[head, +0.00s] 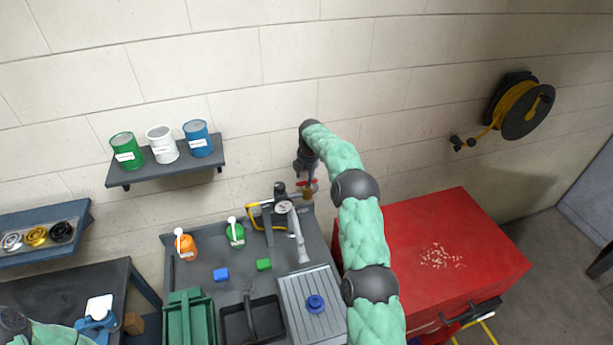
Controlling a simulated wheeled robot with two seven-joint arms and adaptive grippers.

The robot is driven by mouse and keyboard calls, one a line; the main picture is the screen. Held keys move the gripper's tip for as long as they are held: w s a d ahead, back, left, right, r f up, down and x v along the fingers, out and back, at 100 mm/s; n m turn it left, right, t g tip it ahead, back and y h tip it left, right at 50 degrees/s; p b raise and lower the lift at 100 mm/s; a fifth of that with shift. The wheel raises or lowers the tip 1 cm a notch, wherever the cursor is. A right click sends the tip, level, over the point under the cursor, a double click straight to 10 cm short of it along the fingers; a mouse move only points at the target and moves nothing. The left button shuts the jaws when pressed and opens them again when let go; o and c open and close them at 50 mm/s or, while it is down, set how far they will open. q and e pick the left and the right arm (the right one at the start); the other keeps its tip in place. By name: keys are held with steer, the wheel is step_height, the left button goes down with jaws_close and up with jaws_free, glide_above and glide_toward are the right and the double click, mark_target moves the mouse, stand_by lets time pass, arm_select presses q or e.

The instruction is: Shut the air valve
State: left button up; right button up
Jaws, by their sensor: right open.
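The air valve has a small red handle (308,184) on a brass-coloured body (308,194), at the back right of the grey bench near the wall. A pressure gauge (284,206) sits just left of it. My right gripper (304,172) points down at the red handle from above, close to it; I cannot tell whether they touch. Its jaws are open and small in view, and they partly cover the handle. My left arm shows only at the bottom left corner, and its gripper is not clearly seen.
The grey bench (207,278) holds an orange bottle (185,247), a green bottle (235,234), blue and green blocks, a green tote (188,318) and a black tray (250,322). A red cabinet (395,235) stands right of my right arm. A shelf with three cans (163,147) hangs left.

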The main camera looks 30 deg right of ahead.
steer(key=shift+f, duration=0.6)
steer(key=shift+w+f, duration=0.2)
steer(key=shift+f, duration=0.2)
steer(key=shift+s, duration=0.15)
jaws_close()
